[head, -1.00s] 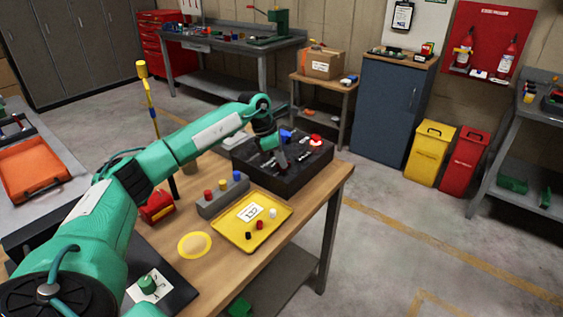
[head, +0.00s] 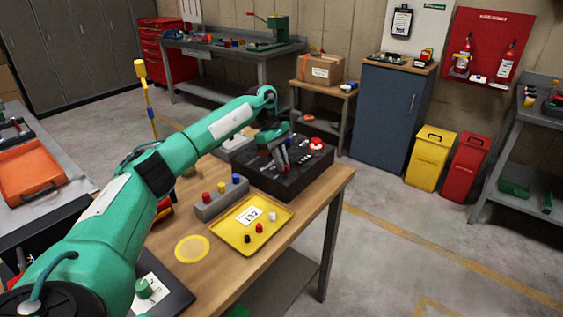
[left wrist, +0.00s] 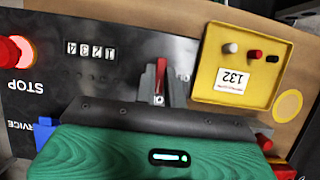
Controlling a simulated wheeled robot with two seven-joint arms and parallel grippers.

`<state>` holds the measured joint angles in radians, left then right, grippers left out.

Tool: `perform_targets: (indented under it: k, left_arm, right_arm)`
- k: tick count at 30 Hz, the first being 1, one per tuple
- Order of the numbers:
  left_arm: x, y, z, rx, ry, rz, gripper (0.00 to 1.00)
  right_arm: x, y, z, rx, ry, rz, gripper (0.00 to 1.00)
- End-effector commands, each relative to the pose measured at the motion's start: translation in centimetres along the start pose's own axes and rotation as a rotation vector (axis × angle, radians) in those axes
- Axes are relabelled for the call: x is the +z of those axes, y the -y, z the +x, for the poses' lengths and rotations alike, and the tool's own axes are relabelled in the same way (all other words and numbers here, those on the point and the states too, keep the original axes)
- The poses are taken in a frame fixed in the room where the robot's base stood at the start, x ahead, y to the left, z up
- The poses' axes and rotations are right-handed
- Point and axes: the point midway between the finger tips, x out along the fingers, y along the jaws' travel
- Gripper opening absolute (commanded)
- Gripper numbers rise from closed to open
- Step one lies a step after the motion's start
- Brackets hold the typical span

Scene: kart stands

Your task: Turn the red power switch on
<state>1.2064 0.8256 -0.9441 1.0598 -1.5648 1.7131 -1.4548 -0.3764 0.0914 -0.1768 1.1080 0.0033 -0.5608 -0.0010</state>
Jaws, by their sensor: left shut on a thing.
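The black control box (head: 262,181) stands on the wooden bench in the head view. In the left wrist view its dark panel (left wrist: 100,80) fills the left and middle. The red power switch (left wrist: 160,70) is a narrow red lever between the grey fingers of my left gripper (left wrist: 161,82), with a small white mark by its base. My left gripper is also over the box in the head view (head: 281,160), shut on the switch. The fingers partly hide the lever, so its exact position cannot be told. My right gripper is not in view.
A red STOP button (left wrist: 14,52) and a number counter (left wrist: 90,49) are on the same panel. A yellow tray (head: 235,238) with small pegs and a grey block (head: 208,208) with coloured knobs stand in front of the box.

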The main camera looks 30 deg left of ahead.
Motion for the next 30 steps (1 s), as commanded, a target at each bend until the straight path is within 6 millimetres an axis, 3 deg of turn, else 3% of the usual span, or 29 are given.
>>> perform_targets:
  k: [16,17,20,30]
  left_arm:
    - [-0.06,-0.05,-0.13,-0.007,-0.001,0.023,0.00]
    - [-0.06,-0.05,-0.13,-0.007,-0.001,0.023,0.13]
    - [-0.05,-0.05,-0.12,-0.007,-0.001,0.023,0.32]
    - [-0.03,-0.06,-0.30,-0.008,-0.001,0.022,0.33]
  right_arm:
    - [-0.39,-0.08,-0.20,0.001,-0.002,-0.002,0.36]
    - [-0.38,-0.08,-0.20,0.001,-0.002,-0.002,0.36]
    - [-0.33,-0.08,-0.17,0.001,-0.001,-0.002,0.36]
    - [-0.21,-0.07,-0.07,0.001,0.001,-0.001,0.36]
